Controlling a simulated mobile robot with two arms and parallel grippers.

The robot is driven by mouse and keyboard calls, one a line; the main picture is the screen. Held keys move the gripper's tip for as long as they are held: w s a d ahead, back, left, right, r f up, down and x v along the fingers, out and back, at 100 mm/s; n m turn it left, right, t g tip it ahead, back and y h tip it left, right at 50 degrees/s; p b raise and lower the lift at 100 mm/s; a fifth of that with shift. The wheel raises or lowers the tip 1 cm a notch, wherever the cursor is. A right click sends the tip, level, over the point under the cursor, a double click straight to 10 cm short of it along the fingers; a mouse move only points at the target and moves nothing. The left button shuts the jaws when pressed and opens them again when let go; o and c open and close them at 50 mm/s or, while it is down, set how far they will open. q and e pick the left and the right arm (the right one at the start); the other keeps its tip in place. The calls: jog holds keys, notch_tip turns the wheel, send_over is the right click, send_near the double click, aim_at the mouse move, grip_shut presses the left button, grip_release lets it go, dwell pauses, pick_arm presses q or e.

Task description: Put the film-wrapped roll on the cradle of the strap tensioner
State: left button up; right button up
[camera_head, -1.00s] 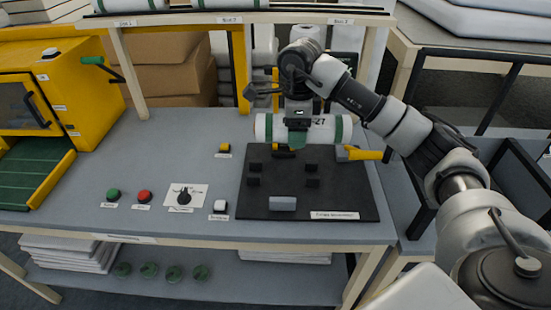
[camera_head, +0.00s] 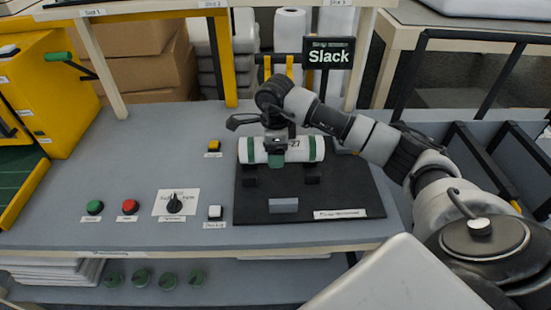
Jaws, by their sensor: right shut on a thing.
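The film-wrapped roll (camera_head: 250,150) is white with green bands near its ends and lies level, left to right. My right gripper (camera_head: 277,160) is shut on its middle from above. The roll is over the back half of the tensioner's black plate (camera_head: 345,195). Two small black cradle blocks (camera_head: 250,182) (camera_head: 312,180) show just in front of the roll; the back blocks are hidden by it. I cannot tell whether the roll touches the cradle. My left gripper is not in view.
A black sign reading "Slack" (camera_head: 329,55) stands behind the plate. A grey block (camera_head: 284,206) sits at the plate's front. Left of it are a green button (camera_head: 95,207), a red button (camera_head: 130,207), a knob (camera_head: 175,204) and a white button (camera_head: 215,212).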

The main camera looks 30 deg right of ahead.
jog(key=shift+f, duration=0.45)
notch_tip(320, 180, down, 3)
jog(key=shift+r, duration=0.1)
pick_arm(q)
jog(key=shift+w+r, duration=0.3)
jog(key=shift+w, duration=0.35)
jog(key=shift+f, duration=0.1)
pick_arm(e)
jog(key=o, duration=1.1)
jog(key=shift+c, duration=0.2)
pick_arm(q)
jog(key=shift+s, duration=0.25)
